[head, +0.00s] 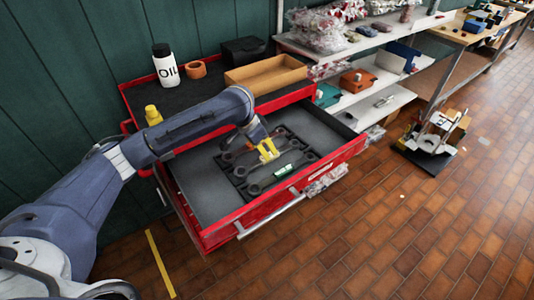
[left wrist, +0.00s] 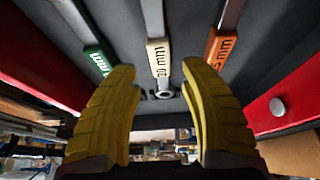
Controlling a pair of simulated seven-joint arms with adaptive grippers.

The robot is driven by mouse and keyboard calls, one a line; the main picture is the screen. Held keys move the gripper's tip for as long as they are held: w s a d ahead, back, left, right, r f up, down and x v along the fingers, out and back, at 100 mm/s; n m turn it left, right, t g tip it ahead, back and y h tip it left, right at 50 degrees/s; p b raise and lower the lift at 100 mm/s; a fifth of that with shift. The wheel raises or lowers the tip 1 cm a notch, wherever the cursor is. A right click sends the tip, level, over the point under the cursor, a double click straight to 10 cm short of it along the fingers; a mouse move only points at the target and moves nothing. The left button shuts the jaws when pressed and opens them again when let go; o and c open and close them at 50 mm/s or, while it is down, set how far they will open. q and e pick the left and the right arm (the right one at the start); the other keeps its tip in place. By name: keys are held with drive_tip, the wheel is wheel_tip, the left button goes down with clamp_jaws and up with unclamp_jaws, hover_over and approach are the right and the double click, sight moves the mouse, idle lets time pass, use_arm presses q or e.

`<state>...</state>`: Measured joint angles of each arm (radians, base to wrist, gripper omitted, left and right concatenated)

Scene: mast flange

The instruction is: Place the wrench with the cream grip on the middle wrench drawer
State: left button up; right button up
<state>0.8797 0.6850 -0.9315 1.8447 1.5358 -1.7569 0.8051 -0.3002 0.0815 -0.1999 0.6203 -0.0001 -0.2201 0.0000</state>
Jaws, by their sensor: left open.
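The wrench with the cream grip (left wrist: 158,57) shows in the left wrist view, in the middle between a green-gripped wrench (left wrist: 98,60) and an orange-gripped wrench (left wrist: 220,48). My left gripper (left wrist: 160,85) is open, its yellow fingers on either side of the cream grip's near end with visible gaps. In the head view my left gripper (head: 268,151) is low over the black wrench tray (head: 242,188) in the open red drawer (head: 207,195). A green grip (head: 283,170) shows there beside the fingers. The cream grip is hidden in the head view. My right gripper is out of view.
On the red cabinet top stand an oil bottle (head: 165,66), an orange-brown ring (head: 196,69), and a cardboard tray (head: 266,75). A yellow item (head: 153,115) is near my arm. White shelves (head: 375,95) stand to the right. The grey drawer floor is bare at left.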

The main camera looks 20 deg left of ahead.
use_arm(q)
drive_tip(key=v, duration=0.7)
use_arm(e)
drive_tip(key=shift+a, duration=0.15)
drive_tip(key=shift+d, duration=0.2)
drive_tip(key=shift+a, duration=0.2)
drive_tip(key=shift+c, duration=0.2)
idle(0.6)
